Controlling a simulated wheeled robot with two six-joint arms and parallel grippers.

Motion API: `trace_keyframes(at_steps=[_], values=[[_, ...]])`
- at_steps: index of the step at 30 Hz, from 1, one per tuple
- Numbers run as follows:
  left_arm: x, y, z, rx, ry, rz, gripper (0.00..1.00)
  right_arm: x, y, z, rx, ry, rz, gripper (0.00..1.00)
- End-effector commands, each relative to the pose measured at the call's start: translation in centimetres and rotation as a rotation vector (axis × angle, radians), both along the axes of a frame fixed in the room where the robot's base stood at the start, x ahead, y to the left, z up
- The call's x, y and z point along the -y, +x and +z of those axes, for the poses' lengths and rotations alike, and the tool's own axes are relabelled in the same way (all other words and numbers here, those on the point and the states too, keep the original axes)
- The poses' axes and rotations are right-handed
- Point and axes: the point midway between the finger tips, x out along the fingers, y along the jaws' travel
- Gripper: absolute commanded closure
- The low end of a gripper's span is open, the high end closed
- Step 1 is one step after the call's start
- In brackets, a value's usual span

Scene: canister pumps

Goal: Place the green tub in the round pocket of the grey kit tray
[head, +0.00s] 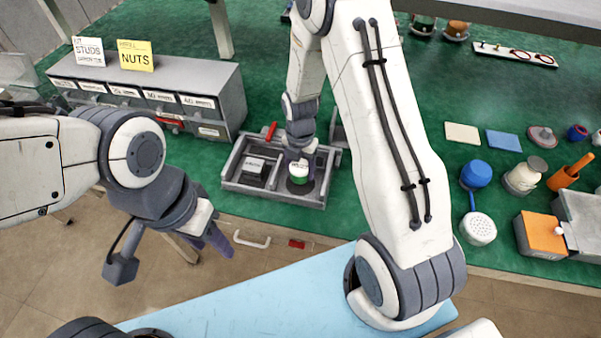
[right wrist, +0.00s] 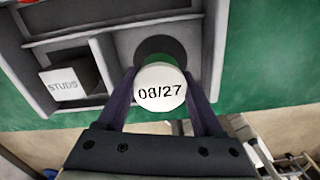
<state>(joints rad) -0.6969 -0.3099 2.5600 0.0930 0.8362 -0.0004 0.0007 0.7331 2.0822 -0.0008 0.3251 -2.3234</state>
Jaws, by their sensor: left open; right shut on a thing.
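The green tub (right wrist: 161,89) has a white lid marked 08/27 and sits between the fingers of my right gripper (right wrist: 162,95), which is shut on it. In the head view the tub (head: 299,173) is over the right part of the grey kit tray (head: 262,194). The dark round pocket (right wrist: 160,47) shows just beyond the tub in the right wrist view, partly hidden by it. I cannot tell whether the tub touches the tray. My left gripper (head: 220,243) is open and empty, off the table's front edge at the left.
A box marked STUDS (right wrist: 70,88) stands in the tray's left compartment. A grey drawer cabinet (head: 160,92) is behind and left of the tray. Green table is clear between.

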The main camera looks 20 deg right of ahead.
Motion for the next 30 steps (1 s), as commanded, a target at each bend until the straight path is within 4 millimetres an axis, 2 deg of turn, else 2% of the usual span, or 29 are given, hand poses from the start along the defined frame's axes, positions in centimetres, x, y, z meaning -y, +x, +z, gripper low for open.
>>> trace_keyframes(at_steps=[3, 6, 18, 19, 20, 21, 30], values=[[0.0, 0.0, 0.5, 0.000, 0.000, 0.000, 0.50, 0.0, -0.2, -1.8, -0.006, 0.000, 0.000, 0.92], [0.0, 0.0, 0.6, 0.000, 0.000, 0.000, 0.50, 0.0, -0.2, -2.7, -0.004, -0.001, 0.000, 0.92], [0.0, 0.0, 0.1, 0.000, 0.000, 0.000, 0.50, 0.0, -0.1, -3.3, -0.001, 0.000, 0.000, 0.92], [0.0, 0.0, 0.3, 0.000, 0.000, 0.000, 0.50, 0.0, -0.1, -3.2, -0.001, -0.001, 0.000, 0.21], [0.0, 0.0, 0.3, 0.000, 0.000, 0.000, 0.50, 0.0, -0.1, -3.2, -0.001, -0.001, 0.000, 0.09], [0.0, 0.0, 0.3, 0.000, 0.000, 0.000, 0.50, 0.0, -0.1, -3.2, -0.001, 0.000, 0.000, 0.02], [0.0, 0.0, 0.4, 0.000, 0.000, 0.000, 0.50, 0.0, -0.1, -3.0, -0.001, 0.000, 0.000, 0.02]])
